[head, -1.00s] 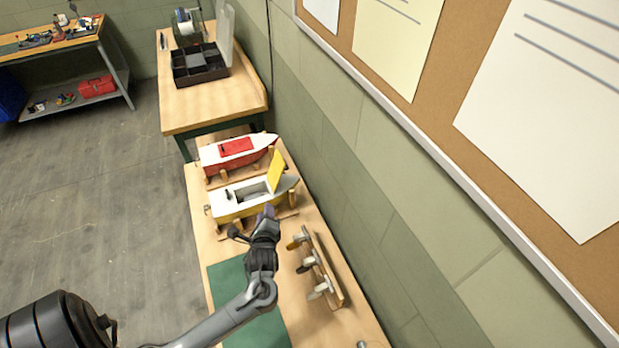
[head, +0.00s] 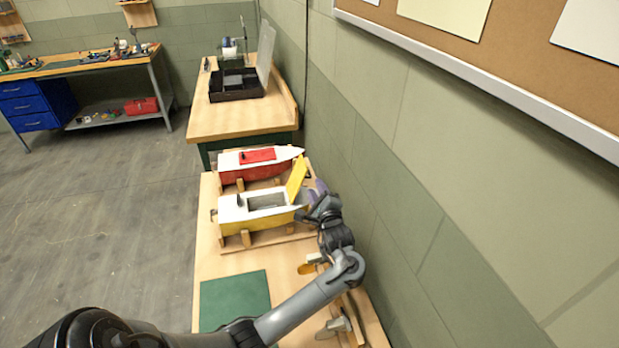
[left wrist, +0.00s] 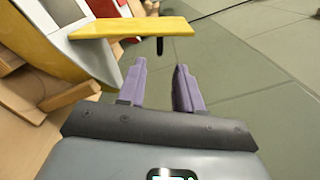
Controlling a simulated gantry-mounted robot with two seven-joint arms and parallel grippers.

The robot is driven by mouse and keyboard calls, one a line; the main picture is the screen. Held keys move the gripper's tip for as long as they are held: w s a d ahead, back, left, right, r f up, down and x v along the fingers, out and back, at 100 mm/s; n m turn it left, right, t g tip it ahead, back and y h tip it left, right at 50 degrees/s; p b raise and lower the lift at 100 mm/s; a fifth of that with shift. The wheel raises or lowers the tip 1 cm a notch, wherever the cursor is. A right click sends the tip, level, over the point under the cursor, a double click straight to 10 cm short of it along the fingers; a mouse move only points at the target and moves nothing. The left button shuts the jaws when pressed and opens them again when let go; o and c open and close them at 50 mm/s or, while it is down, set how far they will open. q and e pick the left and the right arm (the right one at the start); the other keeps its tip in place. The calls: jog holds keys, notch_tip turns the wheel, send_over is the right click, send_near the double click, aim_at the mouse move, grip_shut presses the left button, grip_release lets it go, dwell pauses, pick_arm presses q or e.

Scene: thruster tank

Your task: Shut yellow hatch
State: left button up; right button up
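The yellow hatch (head: 297,178) stands raised on the white and yellow boat (head: 247,225), over an open grey compartment (head: 266,202). In the left wrist view the hatch (left wrist: 135,27) shows as a yellow panel just beyond the fingertips. My left gripper (head: 313,192) is at the bow end of the boat, on the wall side of the raised hatch. In the left wrist view its two purple fingers (left wrist: 162,68) are apart with nothing between them. I cannot tell whether a finger touches the hatch. My right gripper is not in view.
A red and white boat (head: 229,168) with a shut red hatch sits behind on its wooden cradle. The green wall (head: 372,190) runs close on the right. A green mat (head: 236,299) lies in front. A rack of tools (head: 336,325) stands beneath my arm.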

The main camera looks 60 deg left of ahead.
aim_at(311, 177)
pick_arm(q)
jog(key=b+x, duration=0.2)
jog(key=x, duration=0.7)
jog(key=shift+w+a, duration=0.1)
jog(key=shift+a, duration=0.15)
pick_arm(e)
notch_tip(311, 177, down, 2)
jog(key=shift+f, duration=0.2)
pick_arm(q)
jog(key=shift+c, duration=0.5)
grip_shut()
